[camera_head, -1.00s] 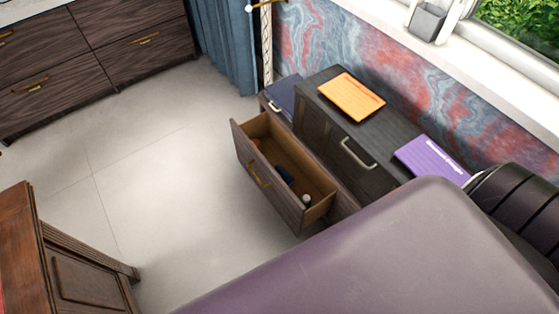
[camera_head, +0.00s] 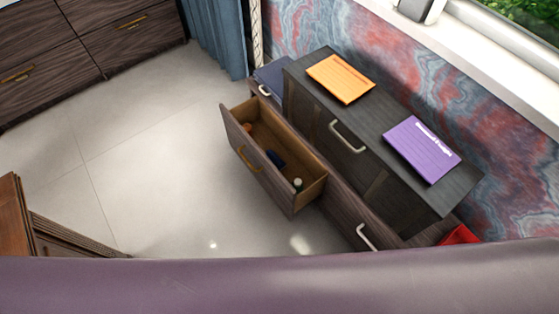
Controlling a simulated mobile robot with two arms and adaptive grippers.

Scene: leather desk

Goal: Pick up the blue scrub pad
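A small dark blue item (camera_head: 276,158), which looks like the blue scrub pad, lies inside an open wooden drawer (camera_head: 312,182). The drawer is pulled out from the low dark cabinet below the window. The item is small and partly hidden by the drawer's front wall, so I cannot be sure of its shape. A small bottle with a white top (camera_head: 298,184) stands near the drawer's right end, and an orange-brown item (camera_head: 248,128) lies at its left end. Neither of my grippers is in view.
A purple leather surface (camera_head: 280,288) fills the bottom of the view. An orange board (camera_head: 341,79) and a purple book (camera_head: 421,149) lie on the dark cabinet top. A red item (camera_head: 459,235) shows at right. Tiled floor (camera_head: 150,190) is clear left of the drawer.

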